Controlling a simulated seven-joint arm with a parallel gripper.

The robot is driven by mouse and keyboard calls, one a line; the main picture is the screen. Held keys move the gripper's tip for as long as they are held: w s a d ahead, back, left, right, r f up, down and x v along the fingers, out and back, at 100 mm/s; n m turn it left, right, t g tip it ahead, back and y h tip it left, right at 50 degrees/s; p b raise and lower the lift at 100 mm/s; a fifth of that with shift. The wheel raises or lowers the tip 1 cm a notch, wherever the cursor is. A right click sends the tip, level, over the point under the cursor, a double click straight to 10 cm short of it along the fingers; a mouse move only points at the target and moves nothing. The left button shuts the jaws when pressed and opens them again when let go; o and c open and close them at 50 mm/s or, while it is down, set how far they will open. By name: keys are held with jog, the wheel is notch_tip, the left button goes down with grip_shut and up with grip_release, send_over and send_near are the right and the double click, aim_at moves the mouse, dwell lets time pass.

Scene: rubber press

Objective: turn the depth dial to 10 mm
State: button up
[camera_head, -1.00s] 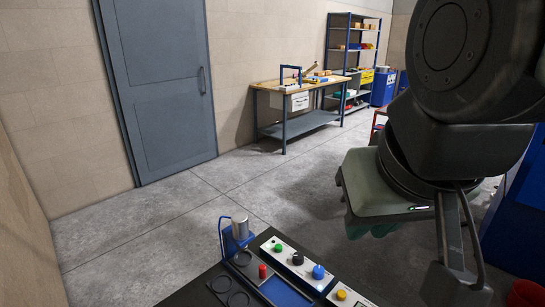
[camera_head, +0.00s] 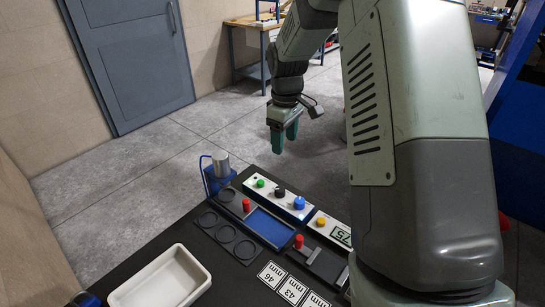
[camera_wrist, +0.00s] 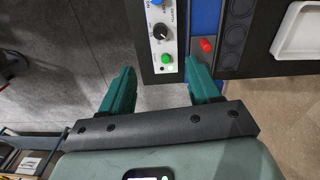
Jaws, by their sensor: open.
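The depth dial is a black knob (camera_head: 279,190) on a white panel (camera_head: 269,196), between a green button (camera_head: 260,183) and a blue knob (camera_head: 299,202). In the wrist view the black knob (camera_wrist: 160,32) shows a pale pointer line, with lettering beside it; I cannot read its setting. My gripper (camera_head: 284,150) is open and empty, pointing down above and behind the panel, apart from the dial. In the wrist view my gripper (camera_wrist: 160,75) has its two green fingers spread, with the green button and dial ahead of the gap.
The dark bench also holds a blue stand with a metal cylinder (camera_head: 219,163), red knobs (camera_head: 299,241), a yellow button (camera_head: 321,222), number cards (camera_head: 292,291) and a white tray (camera_head: 165,278). Open floor lies behind the bench. A workbench (camera_head: 247,45) stands farther back.

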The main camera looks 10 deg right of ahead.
jog(key=n+g, duration=0.1)
send_near(280, 188)
jog(key=f, duration=0.8)
jog(key=shift+s+f, duration=0.25)
jog(key=shift+f, duration=0.1)
jog(key=shift+c, duration=0.3)
jog(key=c, duration=1)
